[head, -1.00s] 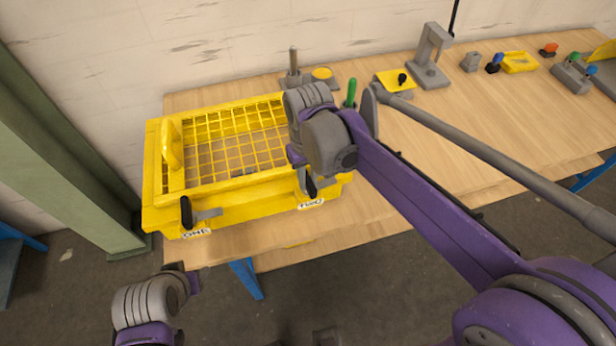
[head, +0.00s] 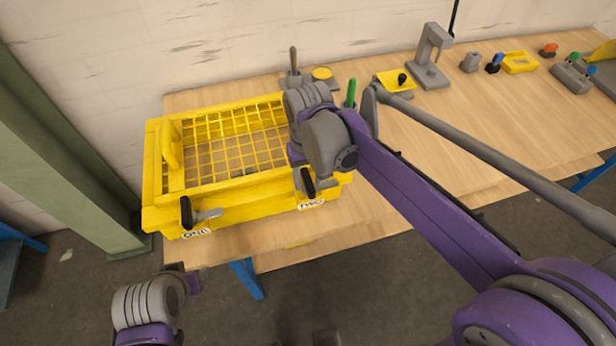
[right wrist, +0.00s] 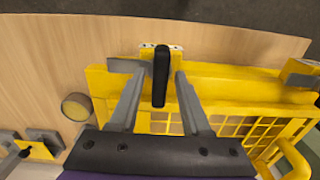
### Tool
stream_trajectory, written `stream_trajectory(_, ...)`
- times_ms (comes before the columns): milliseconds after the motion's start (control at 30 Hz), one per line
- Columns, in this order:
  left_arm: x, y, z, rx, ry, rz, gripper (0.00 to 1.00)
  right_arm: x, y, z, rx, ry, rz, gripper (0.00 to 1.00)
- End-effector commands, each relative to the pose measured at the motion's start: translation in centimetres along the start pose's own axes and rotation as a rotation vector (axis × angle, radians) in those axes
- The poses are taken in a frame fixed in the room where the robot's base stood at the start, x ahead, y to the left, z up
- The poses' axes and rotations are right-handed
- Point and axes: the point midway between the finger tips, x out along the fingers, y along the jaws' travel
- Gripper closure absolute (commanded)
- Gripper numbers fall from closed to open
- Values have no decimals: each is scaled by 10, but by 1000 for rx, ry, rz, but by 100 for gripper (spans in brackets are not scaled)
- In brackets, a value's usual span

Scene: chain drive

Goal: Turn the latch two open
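The yellow guard box (head: 240,205) with a mesh top sits on the left end of the workbench. Latch two (head: 308,181) is a black handle with a grey bar on its front side, above the TWO label. My right gripper (right wrist: 161,75) is over it from behind. In the right wrist view the black handle of latch two (right wrist: 161,88) stands between the two grey fingers, with a gap on each side. In the head view my right wrist hides the fingers. Of my left arm only the wrist shows at the lower left; its fingers are out of view.
Latch one (head: 186,212) has a similar black handle further left on the box front. A yellow handle (head: 171,146) rises from the box's left side. A green peg (head: 351,92) and grey fixtures stand behind.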

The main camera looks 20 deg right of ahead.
Motion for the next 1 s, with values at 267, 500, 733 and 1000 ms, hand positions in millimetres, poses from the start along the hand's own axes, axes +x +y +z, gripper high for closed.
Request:
stream_trajectory(267,0,0,0,0,0,0,50,0,0,0,-1,0,0,48)
stream_trajectory(500,-2,0,-2,0,2,0,50,-24,0,0,-1,0,0,48)
stream_trajectory(733,-5,0,-5,0,4,0,50,-72,0,0,-1,0,0,48)
stream_trajectory(1000,-7,0,-7,0,6,0,50,-105,0,0,-1,0,0,48)
